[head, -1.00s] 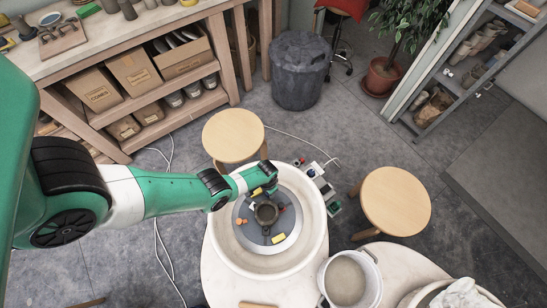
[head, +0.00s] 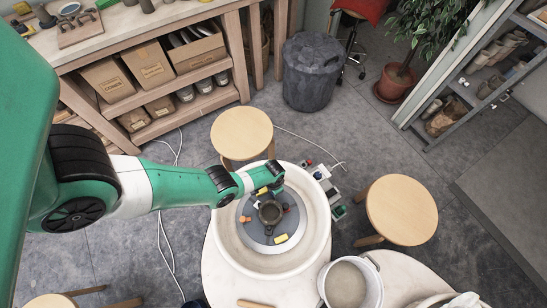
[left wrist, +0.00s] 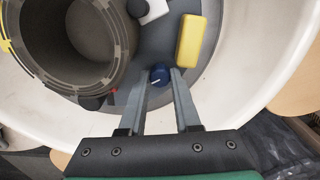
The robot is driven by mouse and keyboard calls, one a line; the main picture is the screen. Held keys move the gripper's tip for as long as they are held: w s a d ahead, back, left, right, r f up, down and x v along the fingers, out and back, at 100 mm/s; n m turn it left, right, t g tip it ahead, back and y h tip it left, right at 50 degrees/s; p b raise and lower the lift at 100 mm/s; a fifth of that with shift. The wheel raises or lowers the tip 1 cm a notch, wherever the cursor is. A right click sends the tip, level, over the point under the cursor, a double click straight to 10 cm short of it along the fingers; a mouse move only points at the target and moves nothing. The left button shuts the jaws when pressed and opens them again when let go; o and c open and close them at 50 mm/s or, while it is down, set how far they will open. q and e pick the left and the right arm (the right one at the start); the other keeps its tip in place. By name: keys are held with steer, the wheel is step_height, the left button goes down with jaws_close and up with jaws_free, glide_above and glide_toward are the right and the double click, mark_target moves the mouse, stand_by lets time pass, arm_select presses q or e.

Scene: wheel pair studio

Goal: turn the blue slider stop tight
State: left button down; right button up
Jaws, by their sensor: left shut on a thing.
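The blue slider stop (left wrist: 160,75) is a small round knob with a white line on top, in the left wrist view. My left gripper (left wrist: 161,80) is shut on it, with one finger on each side. In the head view my left gripper (head: 275,180) is at the far side of the grey wheel disc (head: 285,219), and I cannot make out the knob there. A dark hollow pot (left wrist: 90,38) stands on the disc beside the knob. A yellow block (left wrist: 191,40) sits close by. My right gripper is not in view.
A pale round basin (head: 318,225) surrounds the disc. A second yellow block (head: 281,239) and an orange piece (head: 245,219) sit on the disc. A white bucket (head: 348,283) and wooden stools (head: 402,210) stand around the basin.

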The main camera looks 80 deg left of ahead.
arm_select(q)
steer(key=m, duration=0.4)
steer(key=shift+m, duration=2.3)
steer(key=c, duration=0.9)
jaws_free()
